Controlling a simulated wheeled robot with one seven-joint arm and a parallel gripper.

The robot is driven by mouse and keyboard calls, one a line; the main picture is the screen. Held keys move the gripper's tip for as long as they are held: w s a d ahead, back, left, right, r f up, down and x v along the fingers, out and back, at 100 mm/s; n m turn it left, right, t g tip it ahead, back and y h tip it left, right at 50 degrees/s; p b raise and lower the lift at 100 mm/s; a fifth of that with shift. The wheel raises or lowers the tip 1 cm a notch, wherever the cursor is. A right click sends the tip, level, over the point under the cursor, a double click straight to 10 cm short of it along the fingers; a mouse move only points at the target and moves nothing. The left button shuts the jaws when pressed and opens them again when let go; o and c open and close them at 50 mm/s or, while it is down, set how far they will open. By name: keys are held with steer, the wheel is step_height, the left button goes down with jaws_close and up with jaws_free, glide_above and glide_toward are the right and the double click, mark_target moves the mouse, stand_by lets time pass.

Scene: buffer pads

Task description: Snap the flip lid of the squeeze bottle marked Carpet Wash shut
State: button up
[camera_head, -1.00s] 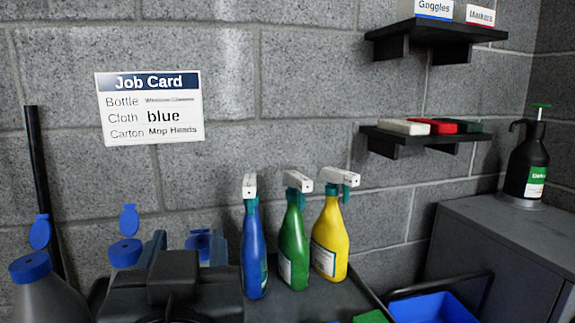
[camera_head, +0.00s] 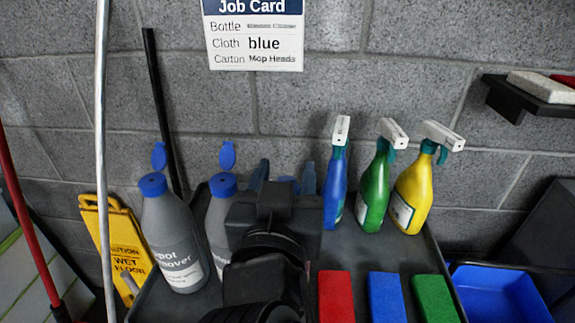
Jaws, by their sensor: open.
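Two grey squeeze bottles with blue flip lids standing open stand at the left of the cart. The leftmost bottle (camera_head: 178,240) has a label that reads "...pot ...mover". The second bottle (camera_head: 217,215) has its label mostly hidden by my arm. A bit of blue (camera_head: 286,179), perhaps another bottle's cap, shows behind my arm. I cannot read Carpet Wash on any label. My gripper (camera_head: 285,176) seems to be the two dark blue-grey fingers beyond my arm, apart and open, around or in front of that blue part. Contact cannot be told.
Blue (camera_head: 335,190), green (camera_head: 376,190) and yellow (camera_head: 413,192) spray bottles stand right of my gripper. Red, blue and green pads (camera_head: 433,300) lie at the front. A yellow wet-floor sign (camera_head: 120,250) and poles stand left. A blue bin (camera_head: 500,295) is at the right.

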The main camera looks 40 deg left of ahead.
steer(key=shift+w+a, duration=0.25)
steer(key=shift+w, duration=0.15)
steer(key=shift+c, duration=0.2)
jaws_close()
steer(key=shift+f+b, duration=0.1)
steer(key=shift+b, duration=0.25)
steer(key=shift+f+y+b, duration=0.2)
steer(key=shift+y+b, duration=0.1)
steer(key=shift+b, duration=0.65)
steer(key=shift+s+t+b, duration=0.1)
steer(key=shift+t+b, duration=0.2)
steer(key=shift+b, duration=0.95)
steer(key=shift+r, duration=0.2)
